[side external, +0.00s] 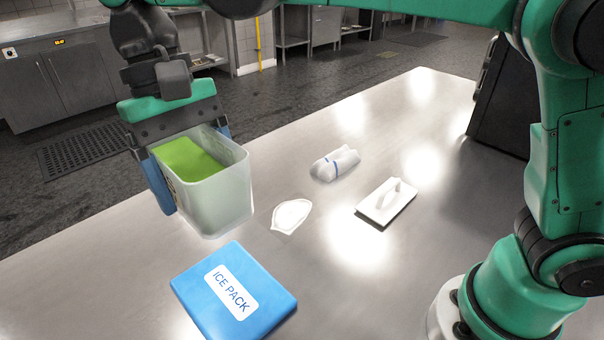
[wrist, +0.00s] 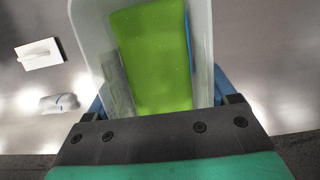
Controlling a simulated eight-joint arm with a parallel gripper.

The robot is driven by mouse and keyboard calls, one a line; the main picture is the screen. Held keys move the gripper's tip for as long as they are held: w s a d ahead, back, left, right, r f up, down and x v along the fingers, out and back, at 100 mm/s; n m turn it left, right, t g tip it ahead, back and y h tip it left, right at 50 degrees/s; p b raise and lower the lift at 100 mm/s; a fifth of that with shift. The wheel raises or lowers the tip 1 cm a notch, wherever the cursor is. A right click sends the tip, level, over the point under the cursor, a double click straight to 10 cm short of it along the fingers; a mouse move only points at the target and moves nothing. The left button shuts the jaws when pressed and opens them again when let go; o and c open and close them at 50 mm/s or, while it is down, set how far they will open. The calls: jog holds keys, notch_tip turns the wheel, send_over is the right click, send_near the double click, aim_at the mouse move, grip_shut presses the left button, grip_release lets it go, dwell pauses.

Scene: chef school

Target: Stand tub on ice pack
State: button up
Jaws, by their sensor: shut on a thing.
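The tub (side external: 225,195) is a translucent white container with a green slab (side external: 190,160) inside it. My gripper (side external: 185,165) is shut on the tub and holds it upright in the air, behind the ice pack in the side view. The blue ice pack (side external: 215,315) lies flat on the steel table with a white label reading ICE PACK. In the wrist view the tub (wrist: 90,35) and the green slab (wrist: 152,60) fill the middle, between the blue fingers. The ice pack does not show there.
On the steel table (side external: 330,290) lie a white pointed dish-like piece (side external: 291,215), a rolled white cloth with a blue band (side external: 335,165) and a white block with a handle (side external: 378,207). A dark box (side external: 500,105) stands at the far right edge. Bare table surrounds the ice pack.

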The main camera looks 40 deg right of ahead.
aim_at(236, 298)
notch_tip(236, 298, down, 18)
jog(key=shift+f, duration=0.1)
jog(key=shift+f, duration=0.1)
dwell(0.4)
jog(key=o, duration=1.4)
jog(key=v, duration=1.1)
jog(key=s+d+t, duration=0.3)
jog(key=d+t, duration=0.2)
jog(key=d, duration=0.5)
jog(key=s+d+t, duration=0.2)
jog(key=d+t, duration=0.3)
jog(key=d, duration=0.5)
jog(key=shift+s+r, duration=0.3)
jog(key=shift+s, duration=0.1)
